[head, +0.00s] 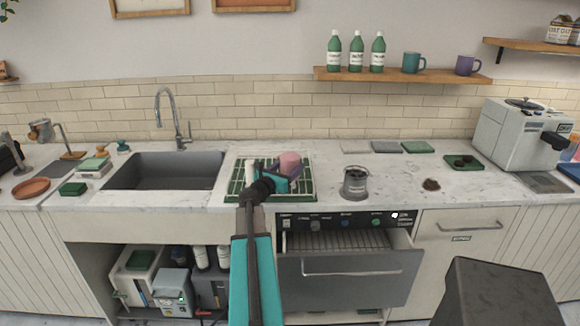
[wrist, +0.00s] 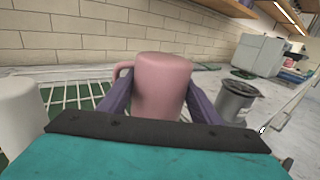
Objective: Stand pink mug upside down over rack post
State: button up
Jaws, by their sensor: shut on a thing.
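The pink mug (head: 289,162) is above the right part of the green and white rack (head: 238,184) on the counter. In the wrist view the pink mug (wrist: 162,82) is upside down, its closed base up and its handle to the left. My gripper (head: 284,174) is shut on it, with a purple finger on each side (wrist: 160,104). The mug's rim is hidden, and I cannot tell whether a post is inside it. A white mug-like thing (head: 251,169) stands on the rack to the left, also at the left edge of the wrist view (wrist: 16,112).
A dark grey canister (head: 355,184) stands on the counter right of the rack. The sink (head: 165,171) lies to the left. A drawer (head: 345,278) below the counter is pulled out. A shelf (head: 400,75) with bottles and mugs hangs above.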

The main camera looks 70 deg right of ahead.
jog(key=shift+f+b, duration=0.4)
jog(key=shift+f, duration=0.25)
dwell(0.8)
jog(key=o, duration=1.3)
jog(key=shift+o, duration=0.2)
jog(key=shift+a, duration=0.15)
jog(key=w+a+b, duration=0.2)
jog(key=a, duration=1.1)
jog(key=shift+w+a+b, duration=0.15)
jog(key=shift+w+b, duration=0.15)
jog(key=shift+b, duration=0.1)
